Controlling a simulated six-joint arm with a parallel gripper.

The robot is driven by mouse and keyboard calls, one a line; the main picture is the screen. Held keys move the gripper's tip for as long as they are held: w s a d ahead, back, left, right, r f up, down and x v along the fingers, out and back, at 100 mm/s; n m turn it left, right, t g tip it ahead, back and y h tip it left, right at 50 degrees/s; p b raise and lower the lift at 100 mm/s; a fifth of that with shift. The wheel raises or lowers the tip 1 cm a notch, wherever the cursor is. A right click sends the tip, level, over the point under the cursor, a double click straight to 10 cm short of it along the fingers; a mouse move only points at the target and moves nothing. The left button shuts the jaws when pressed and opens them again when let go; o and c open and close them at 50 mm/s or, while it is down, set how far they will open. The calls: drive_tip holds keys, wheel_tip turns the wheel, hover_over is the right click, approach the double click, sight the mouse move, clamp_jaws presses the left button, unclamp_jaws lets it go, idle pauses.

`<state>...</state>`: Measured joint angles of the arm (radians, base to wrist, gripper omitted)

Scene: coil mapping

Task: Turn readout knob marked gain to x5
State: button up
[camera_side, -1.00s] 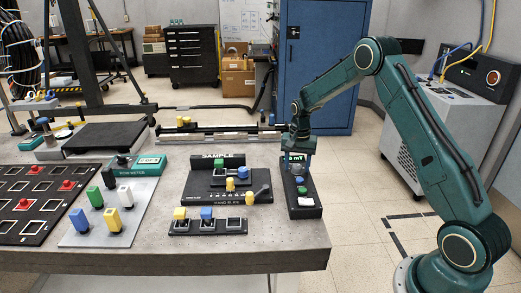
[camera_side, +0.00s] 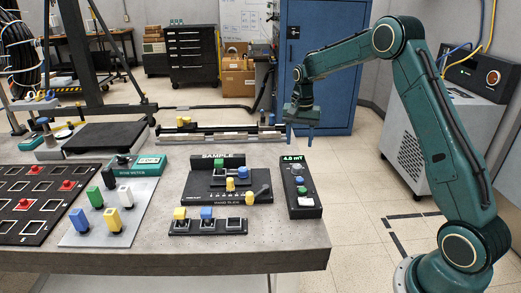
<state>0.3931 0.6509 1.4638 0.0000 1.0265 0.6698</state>
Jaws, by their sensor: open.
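The readout box (camera_side: 313,211) is a black slanted unit at the right end of the table, with a lit green display (camera_side: 292,157) that seems to read 4.0 mT. Down its face sit a pale grey knob (camera_side: 297,169), a blue knob (camera_side: 299,181), a green one (camera_side: 302,190) and a white block (camera_side: 305,201). The markings are too small to read, so I cannot tell which is gain or where it points. My gripper (camera_side: 301,138) is open and empty, fingers downward, above and behind the box, apart from it.
Left of the box stand the sample stage (camera_side: 222,196) and a strip of coloured switches (camera_side: 208,227). Further left are a teal meter (camera_side: 150,165), a pale panel of coloured blocks (camera_side: 92,238) and a black grid panel (camera_side: 12,230). A rail (camera_side: 225,137) runs behind.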

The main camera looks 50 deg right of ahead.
drive_tip(key=shift+r, duration=1.85)
drive_tip(key=shift+r, duration=0.1)
drive_tip(key=s+a+r+n+t, duration=0.3)
drive_tip(key=s+a+r+n, duration=0.3)
drive_tip(key=s+a+r, duration=0.7)
drive_tip(key=s+a+f+n+t, duration=0.1)
drive_tip(key=s+a+n, duration=0.2)
drive_tip(key=s, duration=0.6)
drive_tip(key=s+a+f+n+t, duration=0.1)
drive_tip(key=s+a+n, duration=0.2)
drive_tip(key=s, duration=0.6)
drive_tip(key=shift+a+t, duration=0.3)
drive_tip(key=shift+a, duration=0.3)
drive_tip(key=shift+f, duration=0.1)
drive_tip(key=shift+c, duration=0.2)
